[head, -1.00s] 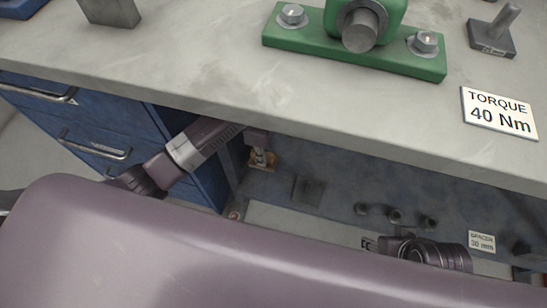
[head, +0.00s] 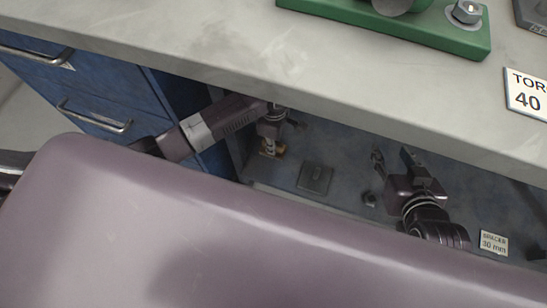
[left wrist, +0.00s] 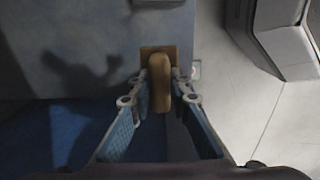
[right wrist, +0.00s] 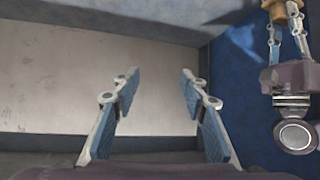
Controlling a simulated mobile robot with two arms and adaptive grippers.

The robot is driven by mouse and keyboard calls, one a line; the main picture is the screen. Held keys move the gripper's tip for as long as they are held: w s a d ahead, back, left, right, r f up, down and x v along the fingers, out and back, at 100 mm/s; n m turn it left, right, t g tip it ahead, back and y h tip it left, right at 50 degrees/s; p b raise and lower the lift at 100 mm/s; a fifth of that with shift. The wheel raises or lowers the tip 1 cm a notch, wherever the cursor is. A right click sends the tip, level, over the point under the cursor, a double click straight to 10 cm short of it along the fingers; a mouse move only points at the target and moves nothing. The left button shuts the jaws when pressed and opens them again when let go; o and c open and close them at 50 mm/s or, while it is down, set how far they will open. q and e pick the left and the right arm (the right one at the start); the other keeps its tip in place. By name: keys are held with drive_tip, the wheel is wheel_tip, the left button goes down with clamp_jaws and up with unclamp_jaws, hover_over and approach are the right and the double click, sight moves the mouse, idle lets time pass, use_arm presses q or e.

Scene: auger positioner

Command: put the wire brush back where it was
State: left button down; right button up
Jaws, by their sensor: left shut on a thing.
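The wire brush shows as a tan wooden piece (left wrist: 160,88) between the fingers of my left gripper (left wrist: 158,88) in the left wrist view. A flat brown piece shows behind it; I cannot tell whether it is part of the brush. In the head view my left gripper (head: 272,128) is under the bench top, shut on the brush (head: 270,149) just above or at the blue lower surface. My right gripper (right wrist: 160,88) is open and empty, facing a pale panel. In the head view it (head: 395,160) is right of the left one, under the bench edge.
The bench top (head: 200,50) overhangs both grippers. A blue drawer cabinet (head: 100,95) stands at left. On the lower blue surface are a dark square pad (head: 315,178), a small dark piece (head: 370,199) and a "SPACER 30 mm" label (head: 494,243). A green mount (head: 400,20) sits on top.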

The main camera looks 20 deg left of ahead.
use_arm(q)
wheel_tip(320, 180, down, 3)
drive_tip(key=shift+r+b, duration=0.1)
drive_tip(key=shift+b, duration=0.5)
wheel_tip(320, 180, down, 3)
drive_tip(key=shift+r+b, duration=0.2)
drive_tip(key=shift+b, duration=0.35)
drive_tip(key=shift+f, duration=0.35)
wheel_tip(320, 180, down, 4)
drive_tip(key=shift+r+b, duration=0.2)
drive_tip(key=shift+b, duration=0.85)
use_arm(e)
drive_tip(key=w+a+r+t+y, duration=0.1)
drive_tip(key=a+r+t+y, duration=0.1)
drive_tip(key=r+t, duration=0.4)
drive_tip(key=w+a+r+t+y, duration=0.1)
drive_tip(key=r+t, duration=0.5)
drive_tip(key=r, duration=1.1)
drive_tip(key=shift+w+a+n+y, duration=0.25)
drive_tip(key=shift+a+n+y, duration=0.1)
drive_tip(key=shift+y, duration=0.15)
use_arm(q)
drive_tip(key=c, duration=2.2)
unclamp_jaws()
drive_tip(key=shift+f, duration=0.15)
drive_tip(key=shift+c, duration=0.2)
drive_tip(key=o, duration=0.4)
use_arm(e)
drive_tip(key=shift+w+f, duration=0.1)
